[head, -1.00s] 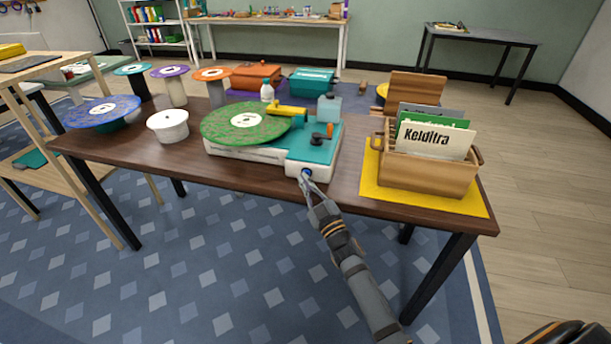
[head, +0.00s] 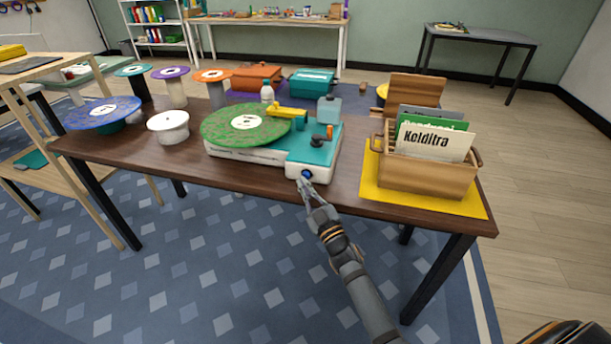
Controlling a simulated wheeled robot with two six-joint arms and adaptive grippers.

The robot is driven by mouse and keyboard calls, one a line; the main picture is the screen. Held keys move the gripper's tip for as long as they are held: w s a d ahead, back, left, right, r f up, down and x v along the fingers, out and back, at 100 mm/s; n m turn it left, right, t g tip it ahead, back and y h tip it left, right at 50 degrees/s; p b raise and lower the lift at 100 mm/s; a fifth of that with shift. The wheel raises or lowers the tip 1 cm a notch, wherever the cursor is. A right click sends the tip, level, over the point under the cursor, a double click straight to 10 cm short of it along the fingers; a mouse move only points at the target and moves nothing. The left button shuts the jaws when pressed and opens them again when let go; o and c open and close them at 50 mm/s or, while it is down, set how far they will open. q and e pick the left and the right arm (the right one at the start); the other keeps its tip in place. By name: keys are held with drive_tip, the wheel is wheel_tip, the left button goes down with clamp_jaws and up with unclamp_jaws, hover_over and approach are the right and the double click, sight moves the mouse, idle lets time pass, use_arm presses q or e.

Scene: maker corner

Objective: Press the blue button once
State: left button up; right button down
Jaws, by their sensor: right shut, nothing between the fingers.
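The blue button (head: 307,174) is a small round button on the white front face of the turntable (head: 292,156), near its right corner. The turntable has a teal top and carries a green record (head: 246,122). My right gripper (head: 303,184) is shut and empty. Its fingertips are just below and in front of the button, and I cannot tell whether they touch the white face. The button shows clear above the fingertips. My left gripper is not in view.
A wooden record crate (head: 428,175) stands on a yellow mat (head: 375,190) at the right of the brown table (head: 215,180). A white spool (head: 168,126) and a blue record (head: 102,112) are at the left. The floor in front is clear.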

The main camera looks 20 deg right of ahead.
drive_tip(key=shift+s+a, duration=0.1)
drive_tip(key=shift+s, duration=0.05)
drive_tip(key=shift+s+a+p, duration=0.5)
drive_tip(key=shift+s+a, duration=0.05)
drive_tip(key=shift+s, duration=0.25)
drive_tip(key=shift+s+a+p, duration=0.5)
drive_tip(key=shift+s, duration=0.25)
drive_tip(key=shift+s+a, duration=0.35)
drive_tip(key=shift+s, duration=0.2)
